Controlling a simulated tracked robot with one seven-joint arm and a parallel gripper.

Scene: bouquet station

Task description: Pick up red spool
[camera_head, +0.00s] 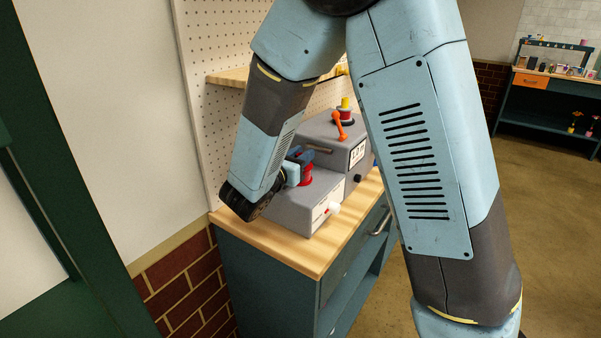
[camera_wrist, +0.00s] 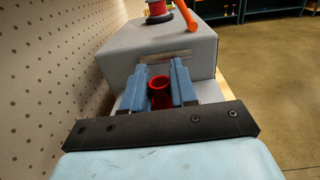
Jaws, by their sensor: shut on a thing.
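The red spool (camera_wrist: 160,92) is between the two blue fingers of my gripper (camera_wrist: 160,84) in the wrist view. The fingers are shut on its sides. In the head view the red spool (camera_head: 306,175) shows at the top of the lower grey box, beside my gripper (camera_head: 300,160). My arm hides part of it. I cannot tell whether the spool touches the box top.
A taller grey box (camera_head: 335,140) behind carries an orange lever (camera_head: 339,126) and another red spool (camera_head: 346,115). A pegboard (camera_head: 195,60) borders the left.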

